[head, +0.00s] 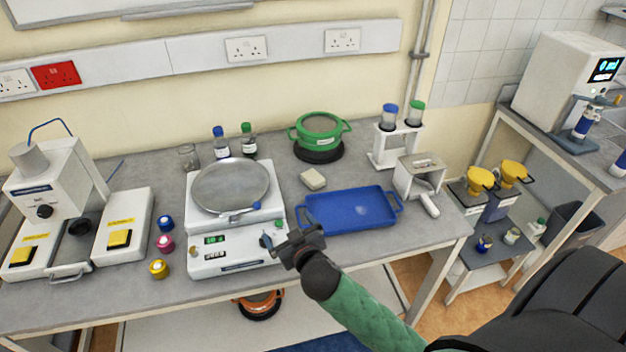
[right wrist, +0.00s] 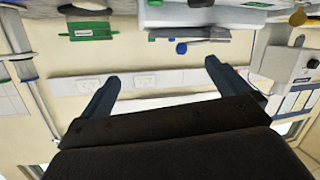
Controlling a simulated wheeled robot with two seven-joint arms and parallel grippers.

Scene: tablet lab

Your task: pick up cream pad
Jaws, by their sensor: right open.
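The cream pad (head: 313,179) lies flat on the grey bench, between the balance and the blue tray, in front of the green pot. My right gripper (head: 279,240) is open and empty. In the head view it is over the front right part of the balance, nearer to me than the pad and apart from it. In the right wrist view the gripper (right wrist: 160,80) shows two spread fingers with nothing between them. I cannot make out the pad in that view. My left gripper is not in view.
The balance (head: 235,225) with its round pan stands left of the pad. The blue tray (head: 350,208) lies to its right, and the green pot (head: 319,131) stands behind. A white rack (head: 395,145) and a grey-white device (head: 418,175) are further right. Small jars (head: 158,268) stand left of the balance.

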